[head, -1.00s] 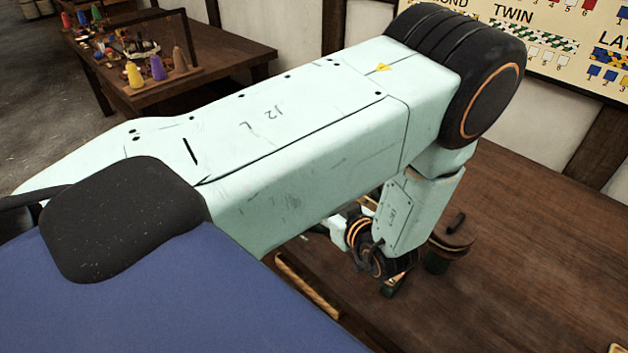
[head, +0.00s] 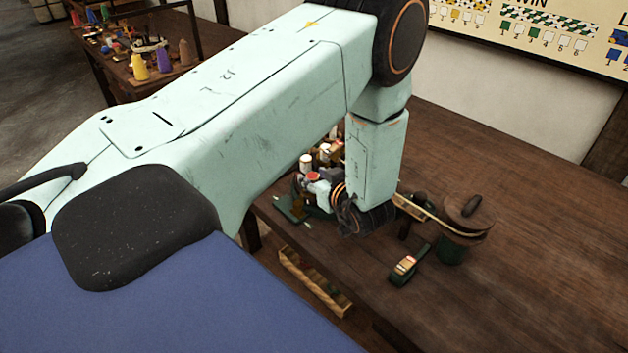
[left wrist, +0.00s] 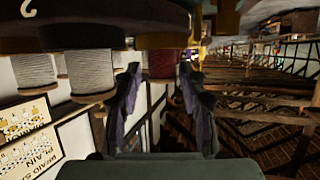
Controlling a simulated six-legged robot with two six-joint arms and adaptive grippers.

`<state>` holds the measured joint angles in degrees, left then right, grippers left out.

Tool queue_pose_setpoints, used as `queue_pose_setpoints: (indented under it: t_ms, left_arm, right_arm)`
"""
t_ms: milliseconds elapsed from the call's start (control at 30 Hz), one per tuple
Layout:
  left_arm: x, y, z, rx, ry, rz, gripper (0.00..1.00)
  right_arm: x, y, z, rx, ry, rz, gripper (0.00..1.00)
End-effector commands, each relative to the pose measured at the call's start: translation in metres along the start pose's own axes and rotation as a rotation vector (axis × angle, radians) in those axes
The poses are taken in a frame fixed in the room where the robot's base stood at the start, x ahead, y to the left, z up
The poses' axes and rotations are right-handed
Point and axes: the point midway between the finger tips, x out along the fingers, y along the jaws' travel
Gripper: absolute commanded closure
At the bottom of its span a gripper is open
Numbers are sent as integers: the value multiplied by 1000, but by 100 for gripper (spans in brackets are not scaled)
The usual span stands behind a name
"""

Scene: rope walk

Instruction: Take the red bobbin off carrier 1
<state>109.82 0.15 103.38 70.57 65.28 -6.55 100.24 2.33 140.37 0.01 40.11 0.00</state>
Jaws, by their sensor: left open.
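The red bobbin (left wrist: 163,64) shows in the left wrist view, under a dark carrier part at the top. My left gripper (left wrist: 160,76) is open, with one finger on each side of the bobbin; gaps show and I see no contact. White bobbins (left wrist: 91,72) stand beside the red one. I cannot read which carrier is number 1. My right gripper is out of view.
A wooden trough (head: 314,284) lies below the bench edge. The bench (head: 540,220) is bare at the right.

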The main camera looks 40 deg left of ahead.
Motion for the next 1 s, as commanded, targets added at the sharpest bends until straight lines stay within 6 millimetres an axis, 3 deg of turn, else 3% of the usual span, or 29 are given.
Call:
queue_pose_setpoints:
  t_ms: [367,767,1000]
  left_arm:
    - [8,0,-1,1,0,0,60]
    - [8,0,0,1,-1,0,94]
    - [8,-1,0,1,-2,-1,96]
  right_arm:
    - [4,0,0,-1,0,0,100]
    - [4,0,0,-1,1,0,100]
    - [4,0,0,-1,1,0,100]
